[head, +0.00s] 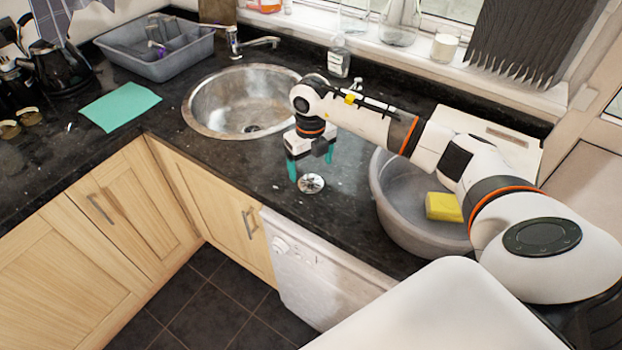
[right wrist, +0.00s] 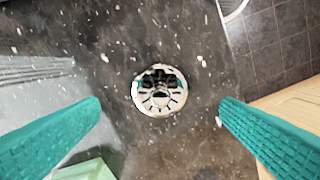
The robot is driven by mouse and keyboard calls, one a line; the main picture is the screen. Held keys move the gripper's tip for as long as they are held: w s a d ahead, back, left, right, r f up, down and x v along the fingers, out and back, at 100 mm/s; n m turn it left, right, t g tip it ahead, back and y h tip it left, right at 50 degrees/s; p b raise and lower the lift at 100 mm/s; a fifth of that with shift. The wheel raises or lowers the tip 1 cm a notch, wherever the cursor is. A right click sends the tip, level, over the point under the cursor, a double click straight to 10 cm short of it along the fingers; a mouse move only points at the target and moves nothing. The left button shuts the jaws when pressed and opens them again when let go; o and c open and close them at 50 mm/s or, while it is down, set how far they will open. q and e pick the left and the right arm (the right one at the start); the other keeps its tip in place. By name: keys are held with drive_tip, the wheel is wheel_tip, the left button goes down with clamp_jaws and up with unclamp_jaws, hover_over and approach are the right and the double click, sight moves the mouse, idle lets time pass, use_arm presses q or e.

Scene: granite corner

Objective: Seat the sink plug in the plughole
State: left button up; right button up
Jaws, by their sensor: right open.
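The sink plug (head: 311,183) is a small round metal disc lying on the dark granite counter. In the right wrist view the plug (right wrist: 160,90) shows from above with slots and a centre knob, between the fingers and apart from both. My right gripper (head: 311,172) has teal fingers, is open and empty, and hangs just above the plug. The round steel sink (head: 215,100) is set in the counter behind and to the left. Its plughole (head: 252,128) is a dark spot in the bowl floor, partly hard to make out. My left gripper is not in view.
A grey basin (head: 400,215) with a yellow sponge (head: 443,207) stands right of the gripper. A soap bottle (head: 339,58) stands behind the sink by the tap (head: 250,42). A grey dish tub (head: 155,50) and a green cloth (head: 119,106) lie left. Counter between plug and sink is clear.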

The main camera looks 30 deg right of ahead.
sight(311, 176)
wheel_tip(311, 176, down, 4)
drive_tip(key=shift+s+r+p, duration=0.1)
drive_tip(key=shift+r+p, duration=0.15)
drive_tip(key=shift+p, duration=0.7)
drive_tip(key=shift+f, duration=0.6)
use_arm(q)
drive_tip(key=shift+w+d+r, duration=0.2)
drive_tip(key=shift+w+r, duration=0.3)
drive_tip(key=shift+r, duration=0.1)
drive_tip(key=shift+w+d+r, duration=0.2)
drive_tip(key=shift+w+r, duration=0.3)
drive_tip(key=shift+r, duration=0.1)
use_arm(e)
drive_tip(key=c, duration=1.1)
